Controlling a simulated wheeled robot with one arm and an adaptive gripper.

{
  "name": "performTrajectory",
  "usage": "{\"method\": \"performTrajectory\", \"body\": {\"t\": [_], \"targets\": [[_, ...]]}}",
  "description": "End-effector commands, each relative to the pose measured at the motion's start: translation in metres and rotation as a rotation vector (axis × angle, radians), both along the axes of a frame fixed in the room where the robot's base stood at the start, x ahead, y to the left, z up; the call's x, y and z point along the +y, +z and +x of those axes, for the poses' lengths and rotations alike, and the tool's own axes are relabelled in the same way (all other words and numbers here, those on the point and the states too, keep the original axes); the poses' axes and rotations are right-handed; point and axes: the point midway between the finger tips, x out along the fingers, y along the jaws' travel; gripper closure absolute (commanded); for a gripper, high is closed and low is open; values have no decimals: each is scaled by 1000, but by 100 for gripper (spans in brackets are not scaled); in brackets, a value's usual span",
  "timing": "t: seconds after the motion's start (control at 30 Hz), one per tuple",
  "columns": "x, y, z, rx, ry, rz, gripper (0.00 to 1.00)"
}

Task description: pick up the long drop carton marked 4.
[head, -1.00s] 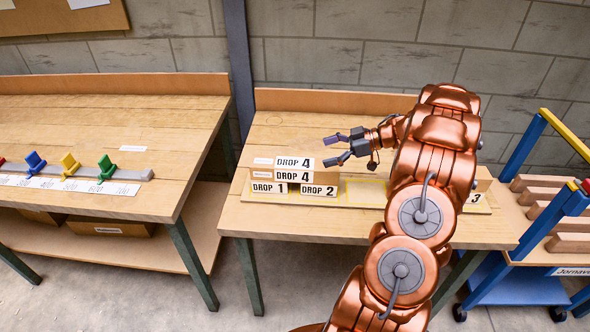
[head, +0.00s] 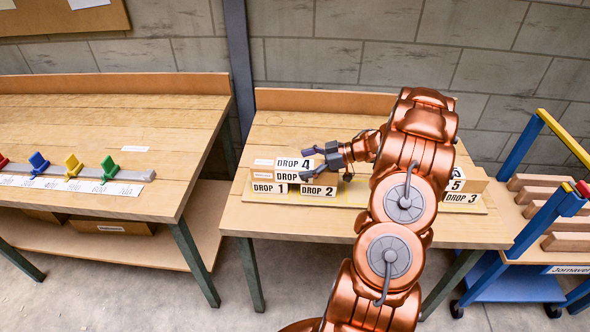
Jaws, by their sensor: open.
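Two white-labelled cartons marked DROP 4 are stacked on the right bench: the upper carton (head: 292,163) lies on the lower carton (head: 286,176). The lower one's number is now covered by my gripper. I cannot tell from this view which is the longer. They rest above the cartons marked DROP 1 (head: 269,188) and DROP 2 (head: 318,191). My gripper (head: 313,162) is open and empty at the right end of the stack, fingers pointing left. One finger shows behind the upper label, the other in front of it; contact is unclear.
Cartons marked 5 (head: 456,185) and DROP 3 (head: 461,198) stand at the right, partly behind my arm. The left bench (head: 130,180) carries a rail (head: 135,174) with coloured clips. A blue trolley (head: 525,285) stands at the right. The bench's left front is clear.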

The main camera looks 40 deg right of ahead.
Motion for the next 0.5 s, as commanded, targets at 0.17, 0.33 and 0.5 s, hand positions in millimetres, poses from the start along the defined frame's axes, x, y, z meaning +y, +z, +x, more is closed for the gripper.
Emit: {"method": "performTrajectory", "body": {"t": [0.17,0.33,0.5], "targets": [[0,0,0,0,0,0,15],[0,0,0,0,0,0,32],[0,0,0,1,0,-1,50]]}}
